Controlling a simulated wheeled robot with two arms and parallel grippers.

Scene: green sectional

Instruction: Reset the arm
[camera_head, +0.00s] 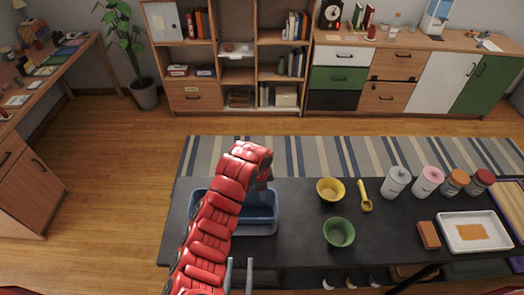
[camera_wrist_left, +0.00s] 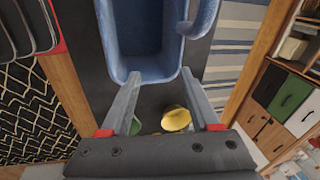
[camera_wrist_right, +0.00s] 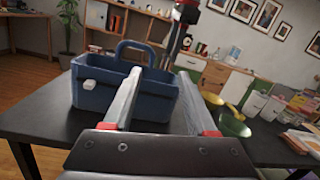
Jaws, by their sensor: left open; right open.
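The blue basket (camera_head: 258,228) stands on the dark table, partly hidden by my left arm in the head view. My left arm reaches up over it and bends down; its gripper (camera_head: 264,184) is above the basket's right part. In the left wrist view the jaws (camera_wrist_left: 160,75) are apart and empty, with the basket (camera_wrist_left: 145,65) beyond them. My right gripper (camera_head: 238,268) is at the table's near edge, below the basket in the picture. In the right wrist view its jaws (camera_wrist_right: 159,73) are open and empty, facing the basket (camera_wrist_right: 92,98) and its raised handle.
Several bottles and jars, including a white bottle (camera_head: 396,182), stand further right. A brown block (camera_head: 428,235) is beside a white tray (camera_head: 449,239). Shelves stand behind.

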